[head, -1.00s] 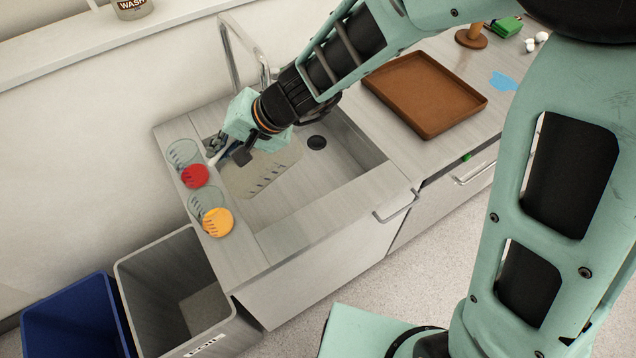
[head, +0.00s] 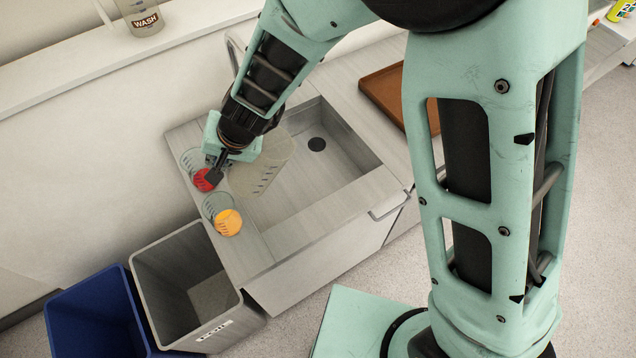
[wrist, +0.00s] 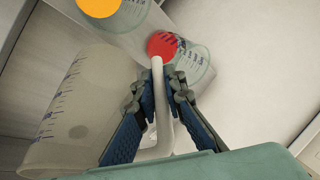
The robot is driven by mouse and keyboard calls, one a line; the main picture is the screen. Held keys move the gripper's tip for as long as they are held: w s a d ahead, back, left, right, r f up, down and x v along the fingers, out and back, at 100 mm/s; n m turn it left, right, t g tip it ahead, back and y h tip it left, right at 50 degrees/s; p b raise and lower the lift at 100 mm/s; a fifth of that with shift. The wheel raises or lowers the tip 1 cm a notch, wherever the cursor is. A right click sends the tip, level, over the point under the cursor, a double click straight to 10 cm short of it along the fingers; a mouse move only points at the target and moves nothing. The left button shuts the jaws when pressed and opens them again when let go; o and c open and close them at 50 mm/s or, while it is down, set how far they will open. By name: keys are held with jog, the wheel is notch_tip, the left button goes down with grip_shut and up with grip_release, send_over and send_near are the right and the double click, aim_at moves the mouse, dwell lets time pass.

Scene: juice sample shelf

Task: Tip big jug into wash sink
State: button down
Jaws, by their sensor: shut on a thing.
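The big jug (head: 266,170) is clear with dark measuring marks. It is held over the left part of the wash sink (head: 320,185) and looks tilted onto its side. I see no coloured liquid in it. In the wrist view the jug (wrist: 85,110) lies left of my gripper (wrist: 158,84), whose fingers are shut on its pale handle (wrist: 161,115). In the head view my gripper (head: 214,168) is at the sink's left edge, and my arm hides part of the jug. The drain (head: 317,144) is clear of the jug.
Clear beakers with red juice (head: 205,180) and orange juice (head: 228,222) stand on the sink's left ledge; the red one is close to my gripper. A grey bin (head: 160,262) and blue bin (head: 75,312) stand left. A brown tray (head: 382,88) is partly hidden.

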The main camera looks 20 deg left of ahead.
jog(key=shift+s+a+r, duration=0.1)
jog(key=shift+a+r, duration=0.05)
jog(key=shift+r, duration=0.15)
jog(key=shift+a+f, duration=0.1)
jog(key=shift+f, duration=0.1)
jog(key=shift+s+a+r+t+h, duration=0.2)
jog(key=shift+s+a+t+h, duration=0.1)
jog(key=shift+a+t+h, duration=0.3)
jog(key=shift+s+r+n+h, duration=0.15)
jog(key=shift+r+n+h, duration=0.15)
jog(key=shift+h, duration=0.2)
jog(key=shift+s+a+r+n+t+h, duration=0.15)
jog(key=shift+a+r+t+h, duration=0.1)
jog(key=shift+r+t+h, duration=0.25)
jog(key=shift+s+a+r+n+t+h, duration=0.15)
jog(key=shift+a+t+h, duration=0.2)
jog(key=shift+h, duration=0.35)
jog(key=shift+w+d, duration=0.1)
jog(key=shift+r, duration=0.1)
dwell(0.6)
